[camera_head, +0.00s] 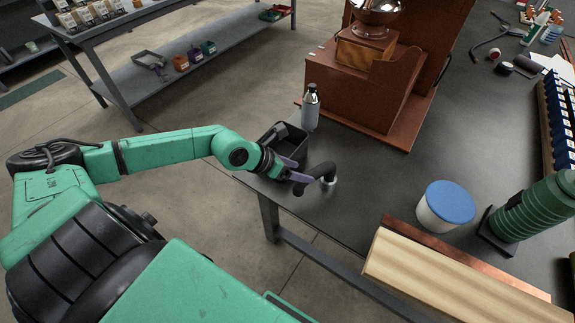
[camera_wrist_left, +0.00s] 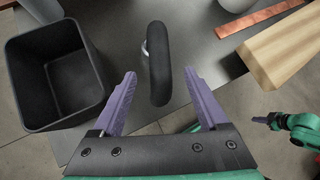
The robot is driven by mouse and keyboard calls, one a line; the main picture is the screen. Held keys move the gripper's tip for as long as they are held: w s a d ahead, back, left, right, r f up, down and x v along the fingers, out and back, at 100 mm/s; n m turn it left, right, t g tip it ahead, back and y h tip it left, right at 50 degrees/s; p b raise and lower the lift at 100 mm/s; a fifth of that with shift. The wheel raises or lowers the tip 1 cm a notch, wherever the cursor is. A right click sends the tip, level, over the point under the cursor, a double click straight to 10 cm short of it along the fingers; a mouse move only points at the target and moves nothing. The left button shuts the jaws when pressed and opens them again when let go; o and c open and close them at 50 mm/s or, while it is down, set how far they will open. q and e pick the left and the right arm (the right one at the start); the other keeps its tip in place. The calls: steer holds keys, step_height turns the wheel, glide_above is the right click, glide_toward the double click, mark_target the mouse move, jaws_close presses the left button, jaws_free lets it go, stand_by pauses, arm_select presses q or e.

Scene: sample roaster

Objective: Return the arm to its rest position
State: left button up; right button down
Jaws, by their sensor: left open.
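My left gripper (camera_head: 301,170) is at the front left corner of the dark worktop, with its purple fingers open. The same gripper shows in the left wrist view (camera_wrist_left: 164,95), its two fingers spread wide. A black curved handle on a silver post (camera_head: 318,178) stands just beyond the fingertips. In the left wrist view the black handle (camera_wrist_left: 158,62) lies between the fingers, apart from both. My right gripper (camera_wrist_left: 262,120) shows small at the right edge of the left wrist view; its jaw state is unclear.
A black open bin (camera_wrist_left: 58,75) stands beside the left gripper. A silver bottle (camera_head: 310,107) and a brown wooden machine (camera_head: 372,85) stand behind. A blue-lidded white tub (camera_head: 446,204), a wooden beam (camera_head: 440,275) and a green coiled object (camera_head: 535,208) are to the right.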

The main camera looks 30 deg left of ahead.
arm_select(q)
steer(key=p+v, duration=0.3)
steer(key=v, duration=0.2)
